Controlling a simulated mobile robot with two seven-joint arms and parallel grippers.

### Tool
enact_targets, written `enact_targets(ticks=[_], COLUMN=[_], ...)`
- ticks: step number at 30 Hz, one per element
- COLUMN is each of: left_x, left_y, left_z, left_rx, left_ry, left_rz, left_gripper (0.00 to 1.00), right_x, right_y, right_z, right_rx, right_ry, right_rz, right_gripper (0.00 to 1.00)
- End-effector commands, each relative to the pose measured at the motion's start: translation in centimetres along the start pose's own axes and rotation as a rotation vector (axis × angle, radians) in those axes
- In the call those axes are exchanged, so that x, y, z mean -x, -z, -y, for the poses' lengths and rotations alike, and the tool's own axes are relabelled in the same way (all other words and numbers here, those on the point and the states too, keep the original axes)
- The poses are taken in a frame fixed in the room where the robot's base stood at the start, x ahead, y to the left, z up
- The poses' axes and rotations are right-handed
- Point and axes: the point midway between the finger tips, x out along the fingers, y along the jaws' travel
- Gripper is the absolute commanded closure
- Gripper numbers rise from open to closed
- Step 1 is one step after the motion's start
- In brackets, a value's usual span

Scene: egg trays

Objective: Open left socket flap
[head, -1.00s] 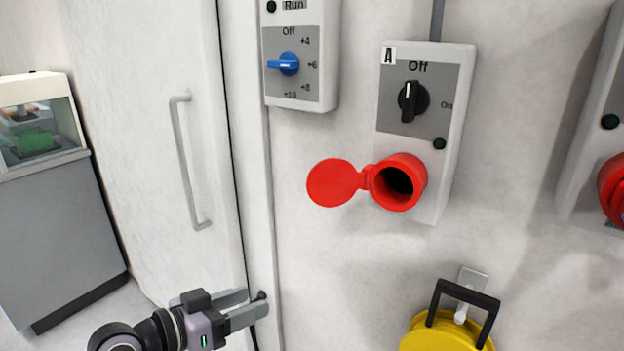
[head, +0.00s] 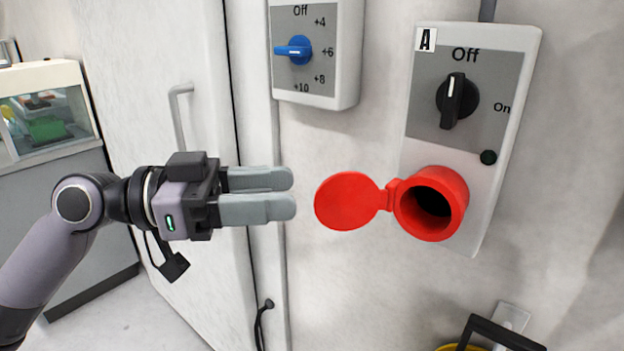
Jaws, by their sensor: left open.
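The red socket (head: 432,204) sits on the lower part of the wall box marked A (head: 462,150). Its round red flap (head: 347,201) stands swung out to the left on its hinge, and the dark socket opening shows uncovered. My left gripper (head: 294,193) is just left of the flap, pointing right, with its two grey fingers a little apart. It appears empty, with a small gap between the fingertips and the flap's left edge. My right gripper is not in view.
A black rotary switch (head: 457,100) points to Off above the socket. A control box with a blue knob (head: 299,50) hangs above my left gripper. A white door with a handle (head: 180,125) is behind it. A yellow object with a black handle (head: 500,335) is below right.

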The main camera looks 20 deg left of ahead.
Motion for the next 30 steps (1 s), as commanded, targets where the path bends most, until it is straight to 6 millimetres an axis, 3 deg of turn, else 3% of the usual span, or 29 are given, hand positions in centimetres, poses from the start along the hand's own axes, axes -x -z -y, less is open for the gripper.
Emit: enact_targets(ticks=[12,24,29,30], left_x=[-4.3,-4.8,-4.8,-4.8], left_y=[0.2,0.0,0.0,0.0], left_z=[0.1,0.1,0.1,0.2], left_rx=[0.002,0.000,0.000,0.000], left_ry=[0.001,0.002,0.004,0.005], left_rz=[-0.002,0.000,-0.001,-0.001], left_gripper=[0.48,0.48,1.00,1.00], right_x=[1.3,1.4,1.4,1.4], right_y=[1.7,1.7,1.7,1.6], right_z=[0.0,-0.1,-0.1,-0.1], right_rx=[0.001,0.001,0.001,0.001], right_ry=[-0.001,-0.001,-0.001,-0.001], right_rz=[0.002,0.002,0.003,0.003], right_gripper=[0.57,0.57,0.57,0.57])
